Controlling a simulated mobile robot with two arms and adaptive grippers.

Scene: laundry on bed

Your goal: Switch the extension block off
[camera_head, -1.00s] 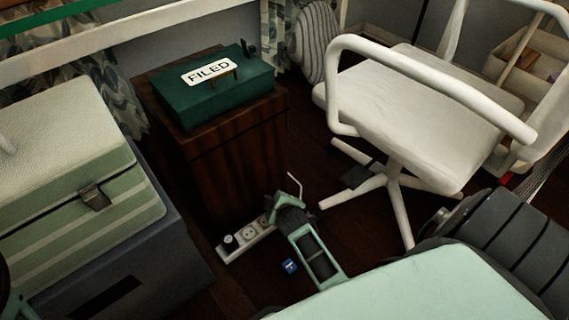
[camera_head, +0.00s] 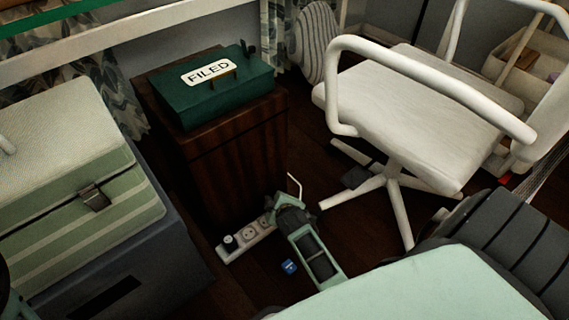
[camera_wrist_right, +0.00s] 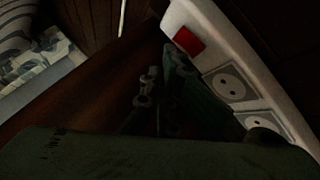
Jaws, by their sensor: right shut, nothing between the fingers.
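The extension block (camera_head: 240,246) is a white strip with several sockets on the dark floor beside the wooden cabinet. I cannot tell the switch's position. My right gripper (camera_wrist_right: 161,72) is shut and empty, its tips beside the block close to the switch. Contact cannot be made out.
The cabinet (camera_head: 235,160) carries a green box (camera_head: 218,98) labelled FILED. A white chair (camera_head: 410,100) stands to the right, its legs near my gripper. A small blue object (camera_head: 289,267) lies on the floor. A striped green case (camera_head: 85,180) is at left.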

